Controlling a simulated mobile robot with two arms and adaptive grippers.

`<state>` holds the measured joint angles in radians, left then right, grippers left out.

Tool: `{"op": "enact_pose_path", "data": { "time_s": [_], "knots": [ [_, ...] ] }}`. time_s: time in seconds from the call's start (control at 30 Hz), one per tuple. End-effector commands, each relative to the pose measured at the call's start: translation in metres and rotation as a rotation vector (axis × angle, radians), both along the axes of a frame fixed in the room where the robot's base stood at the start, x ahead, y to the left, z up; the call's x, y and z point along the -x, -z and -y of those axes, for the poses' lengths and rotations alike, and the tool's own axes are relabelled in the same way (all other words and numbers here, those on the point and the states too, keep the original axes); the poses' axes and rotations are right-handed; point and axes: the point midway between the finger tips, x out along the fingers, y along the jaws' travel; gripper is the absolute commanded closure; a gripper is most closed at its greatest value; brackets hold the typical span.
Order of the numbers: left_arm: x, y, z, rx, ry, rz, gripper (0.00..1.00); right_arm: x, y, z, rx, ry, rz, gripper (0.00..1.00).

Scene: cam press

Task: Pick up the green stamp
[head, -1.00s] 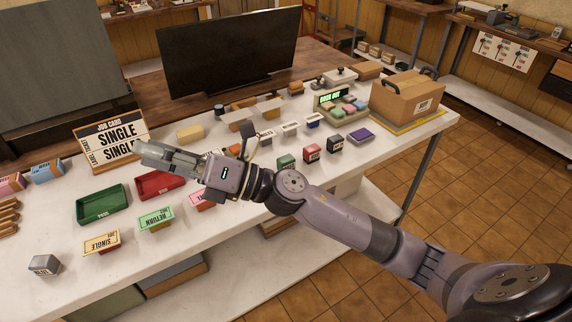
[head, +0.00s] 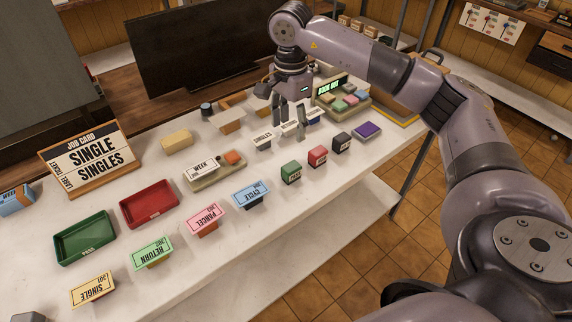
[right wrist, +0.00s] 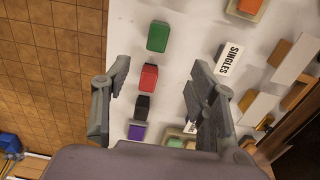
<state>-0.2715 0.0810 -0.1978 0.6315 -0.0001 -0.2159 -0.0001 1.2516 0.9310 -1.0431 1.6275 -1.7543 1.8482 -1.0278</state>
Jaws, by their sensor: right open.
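The green stamp (head: 291,172) stands upright on the white table, at the left end of a row with a red stamp (head: 317,155) and a black stamp (head: 342,141). In the right wrist view the green stamp (right wrist: 158,37) lies beyond the fingertips, near the top. My right gripper (head: 288,119) points down, open and empty, above the small white blocks behind the stamp row. In the right wrist view its open fingers (right wrist: 158,80) flank the red and black stamps from above. My left gripper is not in view.
A white SINGLES block (head: 263,138) stands behind the green stamp. A purple pad (head: 367,131) lies to the right of the row.

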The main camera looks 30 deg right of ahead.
Motion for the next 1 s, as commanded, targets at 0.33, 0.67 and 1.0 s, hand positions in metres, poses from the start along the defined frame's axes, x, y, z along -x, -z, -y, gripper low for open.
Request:
{"op": "enact_pose_path", "data": {
  "time_s": [0.33,0.67,1.0],
  "knots": [
    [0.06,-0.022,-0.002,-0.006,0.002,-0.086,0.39,0.001,0.074,-0.001,-0.003,-0.001,-0.005,0.47],
    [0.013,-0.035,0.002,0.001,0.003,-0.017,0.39,0.001,0.105,0.0,-0.004,0.0,-0.001,0.47],
    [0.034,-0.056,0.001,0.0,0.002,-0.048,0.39,0.0,0.15,0.003,-0.005,-0.001,-0.001,0.47]
  ]
}}
